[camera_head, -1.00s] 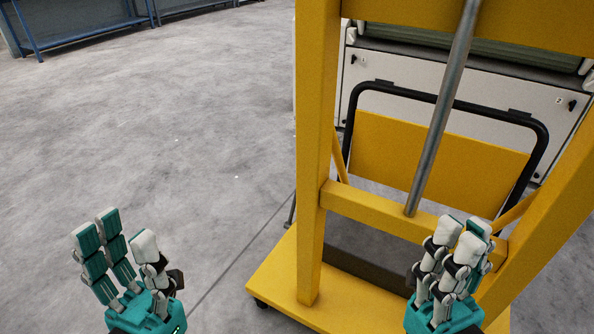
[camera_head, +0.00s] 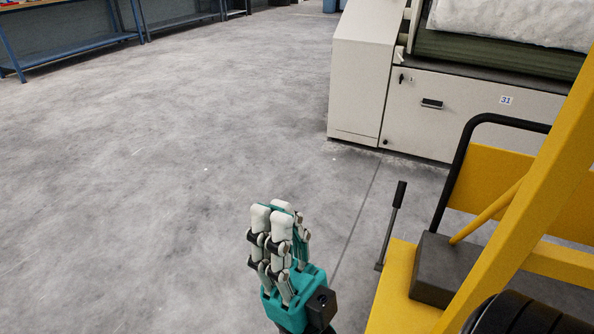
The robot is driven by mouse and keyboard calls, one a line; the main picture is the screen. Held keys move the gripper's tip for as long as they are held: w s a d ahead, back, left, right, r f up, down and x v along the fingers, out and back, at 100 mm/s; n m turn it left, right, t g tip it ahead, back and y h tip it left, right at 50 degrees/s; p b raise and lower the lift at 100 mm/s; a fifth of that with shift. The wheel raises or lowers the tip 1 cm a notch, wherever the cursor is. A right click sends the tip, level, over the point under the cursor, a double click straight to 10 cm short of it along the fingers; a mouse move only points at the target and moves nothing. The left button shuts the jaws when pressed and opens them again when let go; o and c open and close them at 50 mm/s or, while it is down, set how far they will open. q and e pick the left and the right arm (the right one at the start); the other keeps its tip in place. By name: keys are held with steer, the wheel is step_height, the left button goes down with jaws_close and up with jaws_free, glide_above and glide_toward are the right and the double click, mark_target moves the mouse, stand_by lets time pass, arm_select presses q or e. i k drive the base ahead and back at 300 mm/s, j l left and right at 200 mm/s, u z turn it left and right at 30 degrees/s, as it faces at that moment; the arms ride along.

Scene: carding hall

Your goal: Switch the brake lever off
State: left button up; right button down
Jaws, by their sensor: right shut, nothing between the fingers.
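The brake lever (camera_head: 392,222) is a thin grey rod with a black grip. It rises from a small foot at the left edge of the yellow frame's base (camera_head: 398,290), its top leaning a little to the right in the head view. My right gripper (camera_head: 273,214) is left of the lever, fingers pointing up and closed together, with nothing between them. A clear gap shows between it and the lever in the picture. My left gripper is out of view.
The yellow frame's slanted post (camera_head: 533,200) and a dark block (camera_head: 440,268) on its base stand right of the lever. A pale machine (camera_head: 362,75) stands behind. Blue benches (camera_head: 75,47) are far left. The grey floor on the left is clear.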

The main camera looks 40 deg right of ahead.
mark_target(402, 186)
steer(key=i+j+u, duration=0.1)
steer(key=i, duration=0.35)
steer(key=i+j+u, duration=0.1)
steer(key=i+j, duration=0.2)
steer(key=i+z, duration=0.8)
steer(key=i+j+z, duration=0.1)
steer(key=i+z, duration=0.15)
steer(key=z, duration=0.2)
steer(key=i+z, duration=0.6)
steer(key=z, duration=0.2)
steer(key=i+j+z, duration=0.15)
steer(key=i+z, duration=0.15)
steer(key=z, duration=0.15)
steer(key=i+j+z, duration=0.25)
steer(key=z, duration=0.15)
steer(key=i+j+z, duration=0.25)
steer(key=z, duration=0.15)
steer(key=i+j+z, duration=0.15)
steer(key=j, duration=0.15)
steer(key=i+j+z, duration=0.1)
steer(key=j, duration=0.2)
steer(key=i, duration=0.05)
